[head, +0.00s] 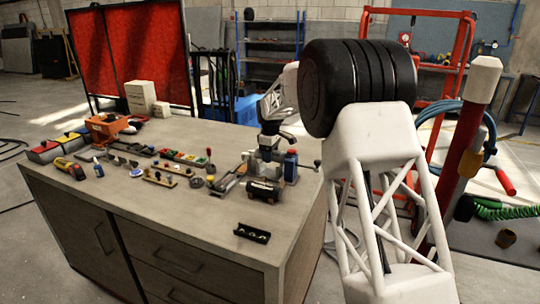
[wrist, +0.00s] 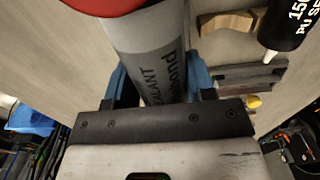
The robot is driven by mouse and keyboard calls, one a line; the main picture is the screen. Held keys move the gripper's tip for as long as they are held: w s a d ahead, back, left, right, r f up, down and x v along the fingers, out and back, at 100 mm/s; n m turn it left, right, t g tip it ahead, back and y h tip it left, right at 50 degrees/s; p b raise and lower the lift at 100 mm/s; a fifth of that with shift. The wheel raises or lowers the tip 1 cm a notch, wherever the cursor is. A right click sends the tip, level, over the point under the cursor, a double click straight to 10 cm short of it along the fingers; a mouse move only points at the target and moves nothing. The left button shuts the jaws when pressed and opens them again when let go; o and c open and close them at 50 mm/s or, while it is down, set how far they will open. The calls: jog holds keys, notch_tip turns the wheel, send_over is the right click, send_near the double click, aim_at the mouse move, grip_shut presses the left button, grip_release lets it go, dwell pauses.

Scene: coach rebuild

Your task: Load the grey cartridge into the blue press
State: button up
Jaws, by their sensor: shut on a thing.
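My gripper (wrist: 160,92) is shut on the grey cartridge (wrist: 150,48); its blue fingers show on both sides of the barrel in the wrist view. The cartridge has dark lettering and a red end (wrist: 104,4) cut off by the top of that view. In the head view my gripper (head: 269,148) is low over the right part of the bench, and I cannot clearly make out the cartridge there. A small device with a blue upper part (head: 291,160), which looks like the blue press, stands just right of my gripper. Whether the cartridge touches it, I cannot tell.
A black cylinder (head: 263,191) lies in front of my gripper. A small black tray (head: 252,233) lies near the bench's front edge. A black cartridge with a white nozzle (wrist: 292,22) and a wooden cradle (wrist: 226,22) show in the wrist view. Several tools crowd the bench's left.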

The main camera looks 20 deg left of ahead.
jog(key=shift+f, duration=0.9)
dwell(2.4)
jog(key=o, duration=1.5)
jog(key=shift+r, duration=0.1)
jog(key=shift+r, duration=2.85)
jog(key=shift+d+r, duration=0.1)
